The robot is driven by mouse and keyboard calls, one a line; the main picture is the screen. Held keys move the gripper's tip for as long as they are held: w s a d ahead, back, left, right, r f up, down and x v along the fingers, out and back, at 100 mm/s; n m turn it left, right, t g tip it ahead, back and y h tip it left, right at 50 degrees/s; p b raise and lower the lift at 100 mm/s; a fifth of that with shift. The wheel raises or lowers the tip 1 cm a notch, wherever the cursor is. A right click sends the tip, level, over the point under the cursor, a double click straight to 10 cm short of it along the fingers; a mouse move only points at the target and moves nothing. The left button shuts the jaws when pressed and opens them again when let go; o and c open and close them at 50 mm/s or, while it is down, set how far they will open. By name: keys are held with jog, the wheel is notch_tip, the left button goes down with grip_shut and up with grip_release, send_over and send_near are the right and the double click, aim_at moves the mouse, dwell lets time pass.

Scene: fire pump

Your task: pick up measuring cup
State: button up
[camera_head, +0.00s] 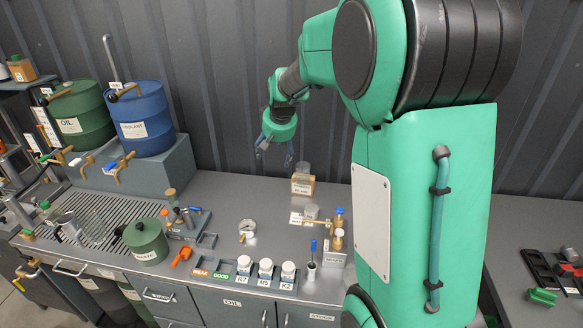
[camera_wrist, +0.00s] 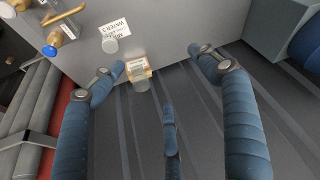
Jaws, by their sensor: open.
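A clear cup (camera_head: 303,170) stands at a small wooden block with a label (camera_head: 301,187) near the back wall; I take it for the measuring cup, but markings are too small to read. It also shows in the wrist view (camera_wrist: 142,84), beside the block (camera_wrist: 138,67). A second, shorter clear cup (camera_head: 312,211) stands by a white label in front of it, also in the wrist view (camera_wrist: 110,45). My gripper (camera_head: 275,152) is open and empty, above the counter, left of the block. In the wrist view its blue fingers (camera_wrist: 158,68) spread apart, touching nothing.
Brass fittings with a blue knob (camera_head: 338,228) stand right of the short cup. A gauge (camera_head: 247,228), white bottles (camera_head: 266,268) and a green pot (camera_head: 146,240) are nearer the front. A blue drum (camera_head: 142,118) stands left. The back counter left of the block is clear.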

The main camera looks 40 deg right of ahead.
jog(key=w+d+f+m+p, duration=0.1)
jog(key=w+d+f+p, duration=0.2)
jog(key=d, duration=0.7)
jog(key=w+d+f+p, duration=0.4)
jog(key=d+f, duration=0.4)
jog(key=d, duration=0.3)
jog(key=shift+w+f+m+g+h, duration=0.2)
jog(key=shift+w+m+g+h, duration=0.15)
jog(key=shift+w, duration=0.45)
jog(key=shift+f, duration=0.15)
send_near(303, 167)
jog(key=shift+s+a+f+p, duration=0.2)
jog(key=shift+s+a+f, duration=0.05)
jog(key=shift+f, duration=0.25)
jog(key=shift+s+a+f+p, duration=0.2)
jog(key=shift+s+f, duration=0.1)
jog(key=shift+f, duration=0.2)
jog(key=shift+f, duration=0.15)
jog(key=shift+p+x, duration=0.35)
jog(key=shift+x, duration=2.1)
jog(key=shift+w+a, duration=0.1)
jog(key=shift+w, duration=0.05)
jog(key=c, duration=1.2)
